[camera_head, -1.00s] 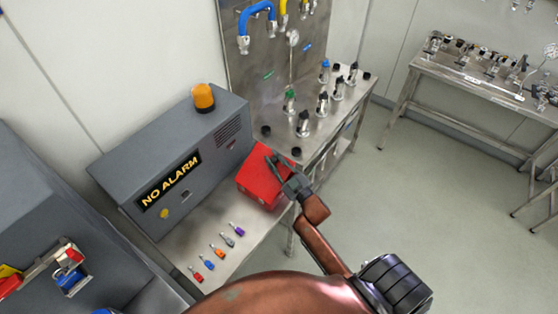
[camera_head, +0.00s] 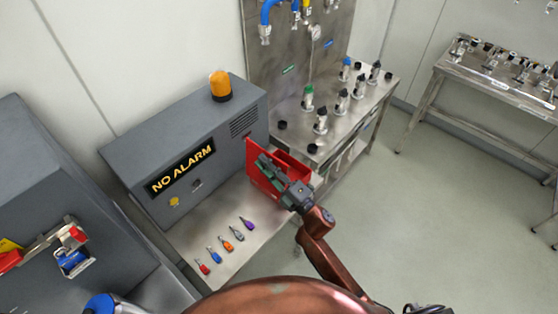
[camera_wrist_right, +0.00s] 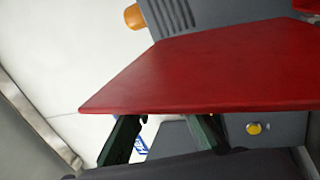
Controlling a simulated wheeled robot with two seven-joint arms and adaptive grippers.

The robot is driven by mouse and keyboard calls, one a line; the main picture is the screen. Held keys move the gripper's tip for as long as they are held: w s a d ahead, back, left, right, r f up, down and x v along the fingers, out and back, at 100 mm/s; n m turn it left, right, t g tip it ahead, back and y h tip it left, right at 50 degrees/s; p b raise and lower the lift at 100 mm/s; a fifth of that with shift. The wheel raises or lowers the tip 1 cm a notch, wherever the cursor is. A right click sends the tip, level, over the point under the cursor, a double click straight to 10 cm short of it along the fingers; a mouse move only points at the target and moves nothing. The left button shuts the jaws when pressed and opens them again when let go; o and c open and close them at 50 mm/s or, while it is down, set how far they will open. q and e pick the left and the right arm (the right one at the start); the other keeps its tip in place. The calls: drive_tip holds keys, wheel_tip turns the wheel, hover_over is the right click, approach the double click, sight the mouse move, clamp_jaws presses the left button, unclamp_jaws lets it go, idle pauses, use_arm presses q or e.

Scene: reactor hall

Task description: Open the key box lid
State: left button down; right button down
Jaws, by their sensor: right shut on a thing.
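The red key box (camera_head: 296,164) stands on the bench to the right of the grey alarm cabinet. Its lid (camera_head: 252,172) is swung up to about upright at the box's left side, and the box's open top shows. My right gripper (camera_head: 268,168) is at the lid, with its dark green fingers shut on it. In the right wrist view the red lid (camera_wrist_right: 205,70) fills the middle, and the fingertips are partly hidden at its lower edge. The inside of the box is partly hidden by the gripper. My left gripper is not in view.
The grey alarm cabinet (camera_head: 190,145) reads NO ALARM and has an orange beacon (camera_head: 220,86). Several coloured keys (camera_head: 229,244) lie on the bench in front of it. A steel table with valve fittings (camera_head: 340,110) stands behind the box. Open floor lies to the right.

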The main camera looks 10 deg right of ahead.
drive_tip(key=a+n, duration=0.1)
drive_tip(key=s+a+n, duration=0.1)
drive_tip(key=s+a+n+g+y+b, duration=0.1)
drive_tip(key=shift+s+f, duration=0.1)
drive_tip(key=shift+f, duration=0.15)
idle(0.4)
drive_tip(key=c, duration=1.7)
unclamp_jaws()
drive_tip(key=shift+c, duration=0.2)
drive_tip(key=v, duration=1.2)
